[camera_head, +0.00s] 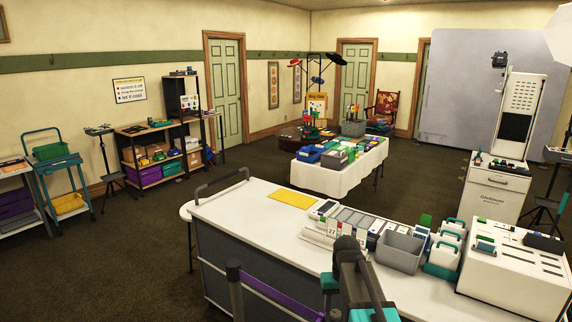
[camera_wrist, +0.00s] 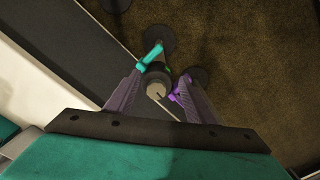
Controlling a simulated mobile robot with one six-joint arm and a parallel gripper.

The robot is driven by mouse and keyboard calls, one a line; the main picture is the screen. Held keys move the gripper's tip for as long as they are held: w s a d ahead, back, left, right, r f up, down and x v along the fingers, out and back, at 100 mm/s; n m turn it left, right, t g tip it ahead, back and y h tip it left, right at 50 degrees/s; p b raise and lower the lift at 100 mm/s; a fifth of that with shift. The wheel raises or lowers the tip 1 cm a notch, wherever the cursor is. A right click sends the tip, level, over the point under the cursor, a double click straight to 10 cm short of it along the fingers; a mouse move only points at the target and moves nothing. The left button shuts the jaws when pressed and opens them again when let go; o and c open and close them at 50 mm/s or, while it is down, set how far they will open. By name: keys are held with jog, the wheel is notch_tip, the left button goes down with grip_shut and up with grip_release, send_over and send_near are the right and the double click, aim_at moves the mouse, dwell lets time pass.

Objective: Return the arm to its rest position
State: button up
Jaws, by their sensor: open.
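My gripper (camera_wrist: 160,80) shows in the wrist view with its two grey fingers spread apart. A round-topped post (camera_wrist: 157,88) with teal and purple parts shows in the gap between the fingers, below them. I cannot tell how far below it is, and I see nothing held. In the head view my arm (camera_head: 352,270) rises at the bottom centre, in front of the white counter (camera_head: 245,210). The gripper's fingers cannot be made out there.
A grey bin (camera_head: 400,250), white teal-handled cases and a large white box (camera_head: 515,275) crowd the counter's right part. A yellow mat (camera_head: 292,198) lies farther left. A post with a purple belt (camera_head: 280,296) stands before the counter. Carpet at left is clear.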

jog(key=s+f+g+b, duration=0.3)
jog(key=s+f+b, duration=0.3)
jog(key=s+f, duration=1.3)
jog(key=s+f+g+b, duration=0.2)
jog(key=s+f+b, duration=0.4)
jog(key=s+f, duration=1.3)
notch_tip(320, 180, down, 8)
jog(key=shift+s+f+g, duration=0.15)
jog(key=shift+s+g, duration=0.05)
jog(key=shift+g, duration=0.2)
